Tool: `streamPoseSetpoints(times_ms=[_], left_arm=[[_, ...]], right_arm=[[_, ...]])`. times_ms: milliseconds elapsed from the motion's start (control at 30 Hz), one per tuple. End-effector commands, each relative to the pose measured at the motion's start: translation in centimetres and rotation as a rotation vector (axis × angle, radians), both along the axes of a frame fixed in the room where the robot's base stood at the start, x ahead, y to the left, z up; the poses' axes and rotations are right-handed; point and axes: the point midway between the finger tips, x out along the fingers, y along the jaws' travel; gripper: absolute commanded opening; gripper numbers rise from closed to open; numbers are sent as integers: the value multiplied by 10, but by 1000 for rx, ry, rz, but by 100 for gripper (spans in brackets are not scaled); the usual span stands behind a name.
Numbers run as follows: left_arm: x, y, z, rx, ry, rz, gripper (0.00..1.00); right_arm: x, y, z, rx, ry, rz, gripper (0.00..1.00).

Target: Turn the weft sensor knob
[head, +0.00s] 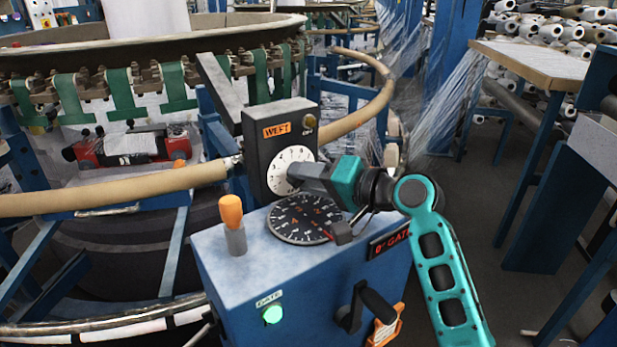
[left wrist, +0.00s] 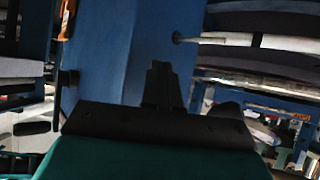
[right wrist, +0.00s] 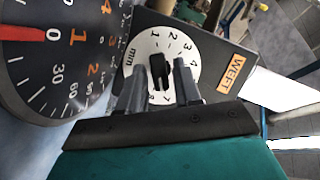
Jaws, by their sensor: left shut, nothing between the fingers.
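The weft sensor is a dark upright box (head: 262,130) with an orange WEFT label, on the blue control box (head: 212,262). Its white numbered dial (head: 283,168) faces me. In the right wrist view the black knob (right wrist: 160,72) stands at the centre of the white dial (right wrist: 155,45). My right gripper (head: 296,172) is at the dial; the right wrist view shows its two fingers (right wrist: 159,68) apart, one either side of the knob, with white dial showing between. Whether they touch it is unclear. My left gripper (left wrist: 158,68) shows only in its wrist view, fingers together and empty.
A large black gauge (head: 300,218) lies on the blue box below the dial. An orange-topped lever (head: 231,215) stands to its left. A green-lit button (head: 272,314) and a black crank (head: 352,309) are on the front. The circular loom (head: 120,90) rises behind.

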Motion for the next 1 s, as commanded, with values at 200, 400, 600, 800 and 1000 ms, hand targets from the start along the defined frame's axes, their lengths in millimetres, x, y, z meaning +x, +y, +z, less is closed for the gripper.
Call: streamPoseSetpoints(times_ms=[200,400,600,800,1000], left_arm=[[-2,0,-2,2,4,-2,0],[-5,2,-5,8,11,-5,0],[-6,2,-3,11,14,-6,0],[-6,4,5,15,7,-3,0],[-9,12,14,26,9,9,0]], right_arm=[[0,0,0,-1,0,0,12],[0,0,0,-1,0,0,0],[0,-1,1,-12,-6,-1,0],[0,0,3,-77,-48,1,0],[-1,0,6,-191,-124,1,0]])
